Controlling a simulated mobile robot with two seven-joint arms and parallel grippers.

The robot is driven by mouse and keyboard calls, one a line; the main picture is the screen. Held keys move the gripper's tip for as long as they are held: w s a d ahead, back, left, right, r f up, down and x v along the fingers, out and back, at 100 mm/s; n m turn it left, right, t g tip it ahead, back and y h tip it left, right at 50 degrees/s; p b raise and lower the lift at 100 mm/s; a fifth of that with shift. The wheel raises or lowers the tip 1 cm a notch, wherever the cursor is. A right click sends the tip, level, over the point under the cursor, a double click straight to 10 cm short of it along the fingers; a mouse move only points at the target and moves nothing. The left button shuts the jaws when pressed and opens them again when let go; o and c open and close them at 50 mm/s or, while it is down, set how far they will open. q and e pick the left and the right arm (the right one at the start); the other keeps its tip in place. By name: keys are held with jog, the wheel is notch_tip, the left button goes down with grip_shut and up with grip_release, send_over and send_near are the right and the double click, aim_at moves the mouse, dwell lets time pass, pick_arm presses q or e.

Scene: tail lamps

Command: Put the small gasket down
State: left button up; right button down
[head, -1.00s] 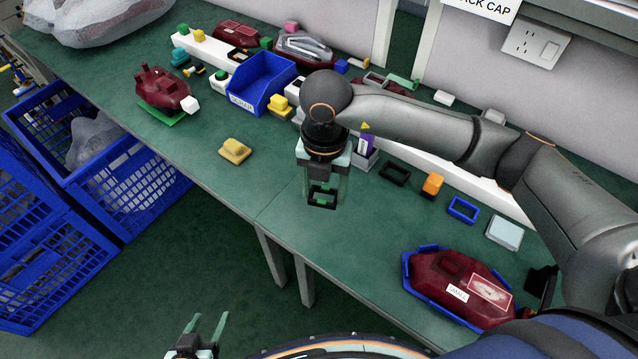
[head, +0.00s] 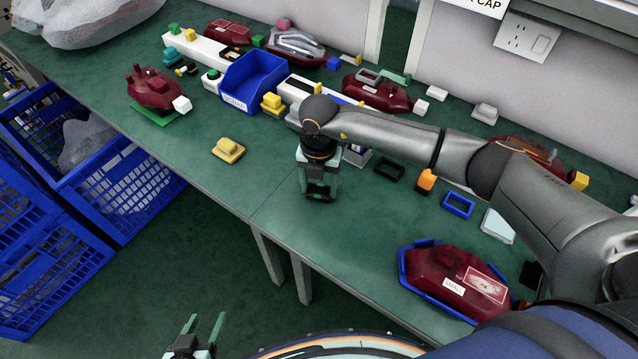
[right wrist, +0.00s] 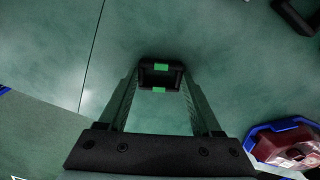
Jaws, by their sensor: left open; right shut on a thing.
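The small gasket, a black rectangular frame (right wrist: 160,76), is between the fingertips of my right gripper (right wrist: 161,80) in the right wrist view. Green patches show on its two opposite sides. In the head view my right gripper (head: 319,186) points down over the green table near its front edge, and the gasket is mostly hidden among the dark fingertips. The gasket is at or close to the tabletop; I cannot tell whether it touches. My left gripper (head: 203,334) is open and empty, low in the picture, off the table.
A dark red lamp sits in a blue-edged tray (head: 403,270) at front right. A blue bin (head: 240,98) stands behind left.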

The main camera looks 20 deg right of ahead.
jog(key=shift+f, duration=0.15)
jog(key=shift+c, duration=0.3)
grip_release()
notch_tip(320, 180, up, 12)
jog(key=shift+r, duration=0.2)
dwell(0.3)
